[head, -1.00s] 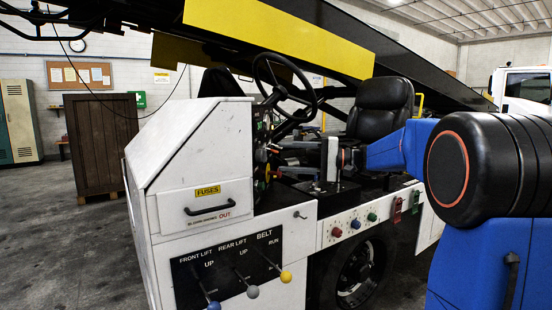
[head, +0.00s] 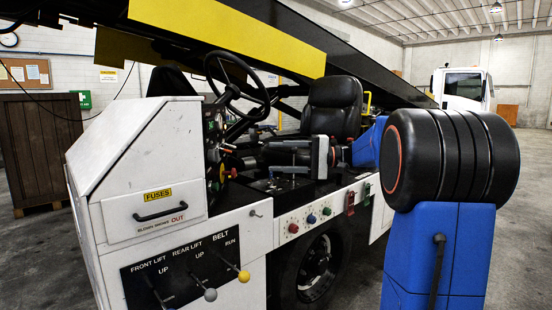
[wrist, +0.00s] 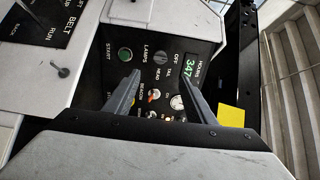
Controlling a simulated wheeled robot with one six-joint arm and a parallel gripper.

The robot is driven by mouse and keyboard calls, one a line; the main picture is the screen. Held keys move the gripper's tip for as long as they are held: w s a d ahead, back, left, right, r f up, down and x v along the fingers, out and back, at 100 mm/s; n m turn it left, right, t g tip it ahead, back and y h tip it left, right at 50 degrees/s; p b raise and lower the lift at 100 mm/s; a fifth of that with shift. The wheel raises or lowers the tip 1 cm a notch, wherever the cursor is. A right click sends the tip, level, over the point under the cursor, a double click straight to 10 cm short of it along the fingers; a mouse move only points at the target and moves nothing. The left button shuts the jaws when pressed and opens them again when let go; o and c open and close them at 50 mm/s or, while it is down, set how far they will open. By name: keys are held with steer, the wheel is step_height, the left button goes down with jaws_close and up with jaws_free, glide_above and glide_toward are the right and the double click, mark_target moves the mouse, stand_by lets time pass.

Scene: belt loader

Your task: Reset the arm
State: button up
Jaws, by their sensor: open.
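My gripper (wrist: 163,80) is open and empty in the wrist view, its two grey fingers in front of the black control panel (wrist: 147,62). The fingertips overlap the panel in the picture; I see no contact. In the head view, my gripper (head: 272,157) is beside the panel, in front of the black seat (head: 333,105). My blue arm with its black joint (head: 450,155) fills the right side. The panel has a green START button (wrist: 125,55), lamp switches and an HOURS display (wrist: 192,66).
The white belt loader has a FUSES drawer (head: 155,208) and levers, including a yellow-knobbed BELT lever (head: 243,276). A steering wheel (head: 236,80) and sloping boom (head: 225,28) are close to the arm. Open floor lies at right.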

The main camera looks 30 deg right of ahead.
stand_by(0.3)
steer(key=s+a+f+n+g+h, duration=0.1)
steer(key=s+a+f+g+h, duration=0.5)
steer(key=s+a+f, duration=0.95)
steer(key=s+d+f+n+t+h, duration=0.1)
steer(key=s+d+f+n+h, duration=0.1)
steer(key=s+f+h, duration=0.3)
steer(key=s+d+f+n+t+h, duration=0.1)
steer(key=s+d+f+h, duration=0.3)
steer(key=s+f, duration=0.6)
steer(key=s+n+h, duration=0.1)
steer(key=s, duration=0.3)
steer(key=shift+s+d+f+t, duration=0.15)
steer(key=shift+d+t, duration=0.15)
steer(key=shift+d, duration=0.05)
steer(key=shift+c, duration=0.6)
